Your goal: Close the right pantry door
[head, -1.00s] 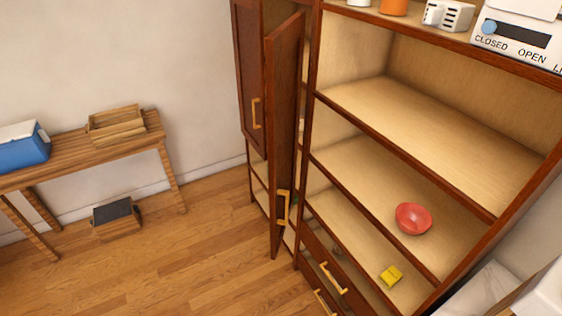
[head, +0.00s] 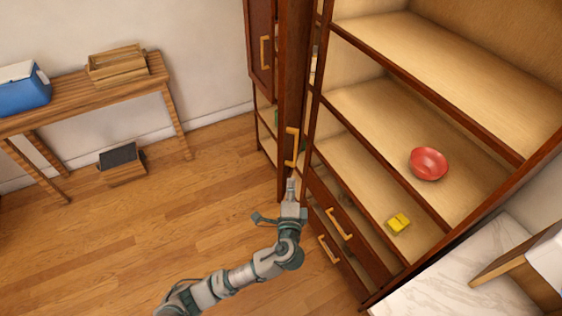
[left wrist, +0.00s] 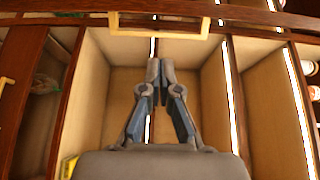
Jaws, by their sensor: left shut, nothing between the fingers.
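The right pantry door (head: 292,95) is a dark wood door standing ajar, seen nearly edge-on in the head view. Its yellow handle (head: 291,147) is near the lower end. The left pantry door (head: 261,45) beside it has its own handle. My left gripper (head: 291,184) is shut and empty, just below the right door's handle in the picture. In the left wrist view the shut fingertips (left wrist: 157,68) point toward a yellow handle (left wrist: 160,25) on a dark wood panel across the top. I cannot tell whether they touch the door. My right gripper is not in view.
An open shelf unit to the right holds a red bowl (head: 428,164) and a yellow item (head: 398,223), with drawers (head: 335,223) below. A bench (head: 90,92) with a blue cooler (head: 24,88) stands left. The wood floor (head: 160,225) between is mostly clear.

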